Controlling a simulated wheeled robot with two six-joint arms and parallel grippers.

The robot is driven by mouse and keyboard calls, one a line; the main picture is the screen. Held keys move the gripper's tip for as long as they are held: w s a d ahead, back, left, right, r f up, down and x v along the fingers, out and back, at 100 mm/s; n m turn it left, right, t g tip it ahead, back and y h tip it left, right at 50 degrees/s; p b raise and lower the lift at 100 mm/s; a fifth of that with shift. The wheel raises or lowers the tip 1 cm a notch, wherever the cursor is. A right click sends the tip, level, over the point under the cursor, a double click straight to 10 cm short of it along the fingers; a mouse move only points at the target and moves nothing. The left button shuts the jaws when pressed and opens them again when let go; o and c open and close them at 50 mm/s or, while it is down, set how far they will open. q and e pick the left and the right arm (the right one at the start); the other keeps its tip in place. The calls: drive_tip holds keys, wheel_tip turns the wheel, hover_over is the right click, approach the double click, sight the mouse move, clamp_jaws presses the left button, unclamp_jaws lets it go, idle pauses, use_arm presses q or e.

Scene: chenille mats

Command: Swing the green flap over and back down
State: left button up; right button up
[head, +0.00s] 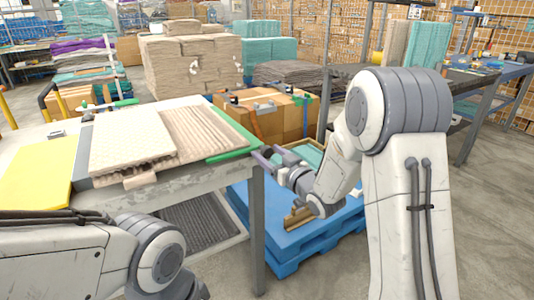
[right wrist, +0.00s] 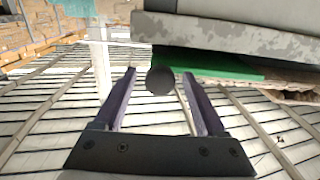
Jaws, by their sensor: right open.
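The green flap (head: 232,153) lies flat along the right edge of the beige ribbed mat (head: 190,135) on the grey table. It also shows in the right wrist view (right wrist: 205,64) as a green strip beside a grey mottled edge. My right gripper (head: 265,155) is at the table's right corner, just beyond the flap's right end. In the right wrist view its two purple fingers (right wrist: 158,90) are apart. A dark round end (right wrist: 160,80) shows between them; I cannot tell whether it belongs to the flap. My left gripper is out of view; only the left arm shows.
A smooth beige sheet (head: 130,138) covers part of the ribbed mat. A yellow sheet (head: 35,175) lies at the table's left. Cardboard boxes (head: 285,112) stand behind the table's right end. A blue pallet (head: 285,225) sits on the floor below my right gripper.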

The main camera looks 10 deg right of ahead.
drive_tip(key=shift+w+a, duration=0.15)
drive_tip(key=shift+w, duration=0.35)
clamp_jaws()
idle(1.2)
